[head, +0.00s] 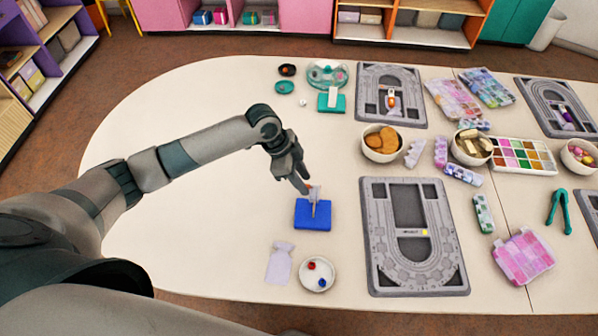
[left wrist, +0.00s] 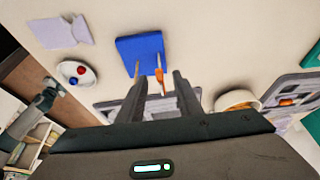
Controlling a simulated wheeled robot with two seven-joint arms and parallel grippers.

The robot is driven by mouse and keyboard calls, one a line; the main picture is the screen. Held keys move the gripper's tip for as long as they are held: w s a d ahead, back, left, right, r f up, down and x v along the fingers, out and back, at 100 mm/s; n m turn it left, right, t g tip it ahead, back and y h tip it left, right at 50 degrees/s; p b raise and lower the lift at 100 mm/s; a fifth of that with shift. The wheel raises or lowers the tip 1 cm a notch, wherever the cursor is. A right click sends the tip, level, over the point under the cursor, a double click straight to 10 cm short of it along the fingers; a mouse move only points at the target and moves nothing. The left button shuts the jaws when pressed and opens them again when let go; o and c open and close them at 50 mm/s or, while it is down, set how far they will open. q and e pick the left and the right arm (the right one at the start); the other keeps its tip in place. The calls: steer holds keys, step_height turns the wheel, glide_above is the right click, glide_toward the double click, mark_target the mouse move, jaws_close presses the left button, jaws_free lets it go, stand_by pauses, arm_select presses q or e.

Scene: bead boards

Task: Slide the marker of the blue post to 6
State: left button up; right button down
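The blue post stands on a flat blue base (head: 313,221) on the table, left of the near bead board. Its thin grey upright (head: 314,208) rises from the base, with an orange marker (head: 317,187) high up near my fingers. The blue base also shows in the left wrist view (left wrist: 140,47), with the orange marker (left wrist: 162,77) between my fingers. My left gripper (head: 304,188) is at the top of the post, its fingers apart on either side in the left wrist view (left wrist: 159,75). I cannot tell whether they touch the marker. No scale numbers are readable.
A white bowl with red and blue beads (head: 329,288) and a pale lilac pouch (head: 279,266) lie in front of the base. A grey bead board (head: 372,250) is to the right; a bowl of tan pieces (head: 367,151) is behind. Table left of the post is clear.

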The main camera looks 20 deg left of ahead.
arm_select(q)
steer(key=shift+f, duration=0.1)
steer(key=shift+c, duration=0.6)
jaws_close()
steer(key=shift+f+b, duration=0.8)
steer(key=shift+f, duration=0.65)
steer(key=shift+o, duration=0.5)
jaws_free()
steer(key=shift+r, duration=0.1)
